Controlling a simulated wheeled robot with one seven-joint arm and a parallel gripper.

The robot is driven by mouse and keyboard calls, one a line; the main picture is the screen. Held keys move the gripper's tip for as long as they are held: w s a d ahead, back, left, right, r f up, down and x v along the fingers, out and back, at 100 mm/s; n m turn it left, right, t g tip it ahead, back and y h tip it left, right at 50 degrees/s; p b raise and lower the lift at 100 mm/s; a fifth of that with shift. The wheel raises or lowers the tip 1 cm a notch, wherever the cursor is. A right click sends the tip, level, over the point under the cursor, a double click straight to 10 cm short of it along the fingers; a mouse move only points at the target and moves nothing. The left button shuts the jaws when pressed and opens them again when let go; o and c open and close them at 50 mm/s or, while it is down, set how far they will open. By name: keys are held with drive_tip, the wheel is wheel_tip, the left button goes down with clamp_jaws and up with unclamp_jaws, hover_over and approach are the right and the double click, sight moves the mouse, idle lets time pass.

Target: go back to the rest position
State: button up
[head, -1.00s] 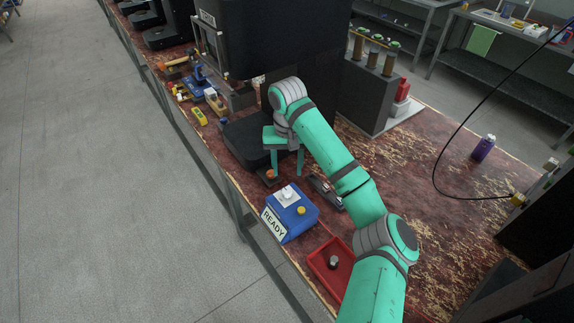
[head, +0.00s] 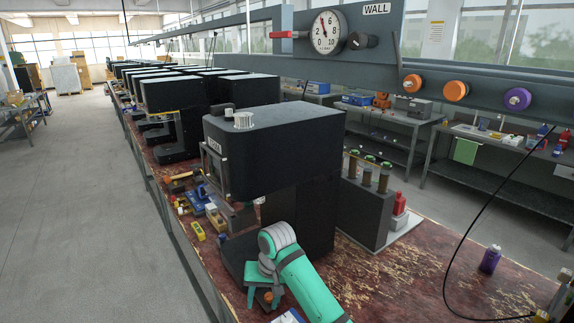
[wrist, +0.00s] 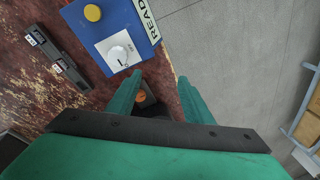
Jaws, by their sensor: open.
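My gripper (head: 264,301) is teal and low over the bench, in front of the near black seamer (head: 270,150). In the wrist view its two fingers (wrist: 158,92) stand apart with nothing held between them. A small orange button on a dark base (wrist: 142,97) shows between the fingers, beyond them; I cannot tell how far. The blue READY box (wrist: 115,32), with a white knob and a yellow button, lies just beside the fingers. In the head view only a bit of it shows at the bottom edge.
A yellow tool (head: 197,231) and other small tools lie left of the seamer. A purple bottle (head: 490,259) stands at the right, near a hanging black cable (head: 462,225). A gauge (head: 330,32) sits on the overhead rail. The floor aisle (head: 80,220) at left is clear.

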drive_tip(key=s+a+f+m+t+y, duration=0.2)
drive_tip(key=s+a+f+t+y, duration=0.25)
drive_tip(key=a, duration=0.45)
drive_tip(key=s+a+f+m+t+y, duration=0.15)
drive_tip(key=s+a+f+t, duration=0.25)
drive_tip(key=s+a+f, duration=0.45)
drive_tip(key=s+d+f+m+t+h, duration=0.1)
drive_tip(key=s+d+t+h, duration=0.15)
drive_tip(key=s+d, duration=0.5)
drive_tip(key=s+d+f+m+t+h, duration=0.1)
drive_tip(key=s+d+f+t+h, duration=0.3)
drive_tip(key=s, duration=0.7)
drive_tip(key=s+d+r+n+h, duration=0.1)
drive_tip(key=s+d+r+n, duration=0.1)
drive_tip(key=s+d+r, duration=0.4)
drive_tip(key=s+d+r+n, duration=0.2)
drive_tip(key=s+d+r, duration=0.4)
drive_tip(key=s, duration=0.4)
drive_tip(key=shift+s+d+r+g+h, duration=0.25)
drive_tip(key=shift+s+d+g+h, duration=0.1)
drive_tip(key=shift+d, duration=0.15)
drive_tip(key=shift+w+n, duration=0.1)
drive_tip(key=shift+n, duration=0.15)
